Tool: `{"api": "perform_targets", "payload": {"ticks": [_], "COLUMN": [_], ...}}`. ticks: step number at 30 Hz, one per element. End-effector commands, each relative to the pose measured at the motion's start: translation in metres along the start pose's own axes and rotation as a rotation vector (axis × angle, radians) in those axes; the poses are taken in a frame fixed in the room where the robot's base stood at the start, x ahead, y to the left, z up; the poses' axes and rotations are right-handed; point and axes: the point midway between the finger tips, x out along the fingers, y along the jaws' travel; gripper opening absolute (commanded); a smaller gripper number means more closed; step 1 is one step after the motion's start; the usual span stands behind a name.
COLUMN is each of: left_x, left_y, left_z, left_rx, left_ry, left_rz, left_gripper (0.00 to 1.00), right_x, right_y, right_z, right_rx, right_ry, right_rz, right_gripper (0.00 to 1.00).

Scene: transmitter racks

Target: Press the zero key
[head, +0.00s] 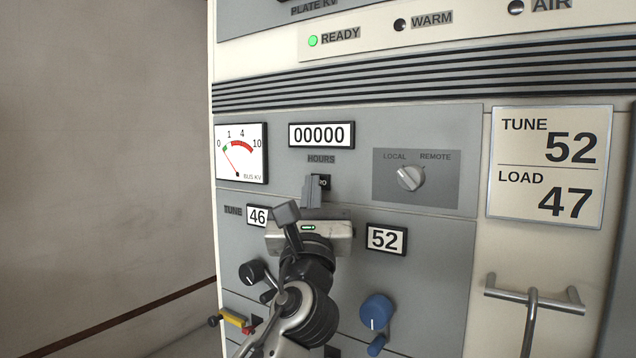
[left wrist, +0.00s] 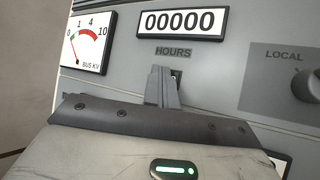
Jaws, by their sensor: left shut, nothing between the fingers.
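The zero key is a small dark key below the HOURS label, partly covered by my gripper. Its dark plate (head: 325,182) shows at the right of the fingertips, with a partly hidden white marking. The hours counter (head: 321,135) above it reads 00000; it also shows in the left wrist view (left wrist: 182,22). My left gripper (head: 312,180) is shut and empty, its fingertips right at the key; in the left wrist view the fingers (left wrist: 162,78) cover most of the key. I cannot tell whether they touch it. My right gripper is not in view.
A bus kV meter (head: 241,153) is left of the counter, and a local/remote knob (head: 411,178) is to the right. Below are a black knob (head: 251,272), a blue knob (head: 376,311) and a red-yellow handle (head: 235,320). A metal handle (head: 534,296) projects at right.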

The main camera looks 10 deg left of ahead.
Motion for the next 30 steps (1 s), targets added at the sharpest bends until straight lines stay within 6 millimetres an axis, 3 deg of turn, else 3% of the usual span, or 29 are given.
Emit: {"api": "perform_targets", "payload": {"ticks": [22,30], "left_x": [-0.013,-0.03], "left_y": [0.009,0.023], "left_z": [0.01,0.024], "left_rx": [0.0,0.0], "left_ry": [0.0,0.002], "left_rz": [0.0,0.0], "left_gripper": [0.0,0.0], "right_x": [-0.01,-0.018], "right_y": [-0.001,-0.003], "right_z": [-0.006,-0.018], "right_rx": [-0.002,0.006], "right_ry": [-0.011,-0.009], "right_rz": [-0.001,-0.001], "right_gripper": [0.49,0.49]}}
